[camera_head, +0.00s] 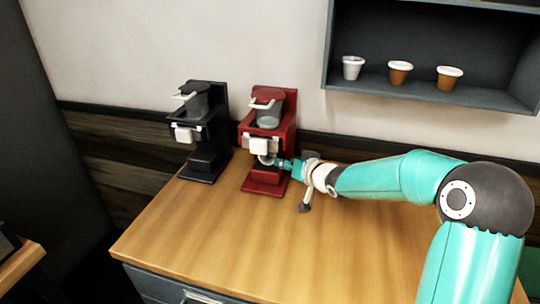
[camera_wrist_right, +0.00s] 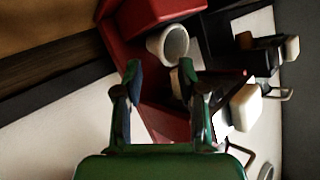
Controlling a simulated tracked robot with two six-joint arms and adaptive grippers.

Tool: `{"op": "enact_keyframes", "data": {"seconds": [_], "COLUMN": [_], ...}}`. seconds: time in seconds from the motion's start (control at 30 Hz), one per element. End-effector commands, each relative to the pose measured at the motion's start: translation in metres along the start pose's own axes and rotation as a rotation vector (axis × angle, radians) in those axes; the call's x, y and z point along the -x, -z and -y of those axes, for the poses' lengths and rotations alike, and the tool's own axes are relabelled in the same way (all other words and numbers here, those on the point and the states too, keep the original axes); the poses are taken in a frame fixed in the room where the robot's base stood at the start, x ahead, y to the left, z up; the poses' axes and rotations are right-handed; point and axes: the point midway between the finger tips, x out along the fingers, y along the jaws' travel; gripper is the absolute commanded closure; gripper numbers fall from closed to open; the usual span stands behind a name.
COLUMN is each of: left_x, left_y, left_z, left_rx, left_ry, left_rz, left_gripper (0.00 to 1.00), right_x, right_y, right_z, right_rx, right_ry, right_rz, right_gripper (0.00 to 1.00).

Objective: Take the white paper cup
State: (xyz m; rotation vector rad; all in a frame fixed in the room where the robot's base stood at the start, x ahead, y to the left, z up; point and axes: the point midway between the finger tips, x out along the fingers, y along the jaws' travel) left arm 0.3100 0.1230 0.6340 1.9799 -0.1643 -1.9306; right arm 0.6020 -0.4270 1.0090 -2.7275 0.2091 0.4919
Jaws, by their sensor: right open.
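A white cup (camera_wrist_right: 170,44) is at the red brewer, its opening facing my right wrist camera. In the head view only a small pale part of it (camera_head: 265,159) shows, below the brewer's white block. My right gripper (camera_wrist_right: 160,75) is open, its two fingertips short of the cup, with nothing seen held between them. In the head view the right gripper (camera_head: 283,163) reaches in from the right, in front of the red brewer (camera_head: 277,112), and partly hides the cup. Another white cup (camera_head: 353,67) stands upright on the wall shelf. My left gripper is not in view.
A black brewer (camera_head: 208,128) stands left of the red one. Two brown cups with white rims (camera_head: 399,73) (camera_head: 449,78) stand on the shelf (camera_head: 430,98). The wooden counter (camera_head: 210,235) is clear at the front. A wall runs behind the brewers.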

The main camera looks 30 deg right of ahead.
Motion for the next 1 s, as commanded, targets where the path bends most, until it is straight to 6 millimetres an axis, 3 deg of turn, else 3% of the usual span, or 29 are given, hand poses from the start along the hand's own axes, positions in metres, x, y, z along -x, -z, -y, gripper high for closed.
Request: {"op": "enact_keyframes", "data": {"seconds": [0.17, 0.43, 0.73, 0.9, 1.0], "left_x": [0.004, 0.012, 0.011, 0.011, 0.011], "left_y": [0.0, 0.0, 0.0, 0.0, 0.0], "left_z": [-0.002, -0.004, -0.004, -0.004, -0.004], "left_rx": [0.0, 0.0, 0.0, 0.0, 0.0], "left_ry": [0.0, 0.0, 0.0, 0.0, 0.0], "left_rz": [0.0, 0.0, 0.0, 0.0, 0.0], "left_gripper": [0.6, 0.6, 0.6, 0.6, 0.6], "right_x": [-0.013, -0.049, -0.054, -0.054, -0.054], "right_y": [0.003, 0.006, 0.005, 0.005, 0.005], "right_z": [0.001, 0.001, 0.001, 0.001, 0.001], "right_rx": [0.0, 0.0, 0.001, 0.0, 0.0], "right_ry": [0.001, 0.002, 0.002, 0.002, 0.002], "right_rz": [0.001, 0.001, 0.001, 0.001, 0.001], "right_gripper": [0.6, 0.6, 0.6, 0.88, 1.0]}}
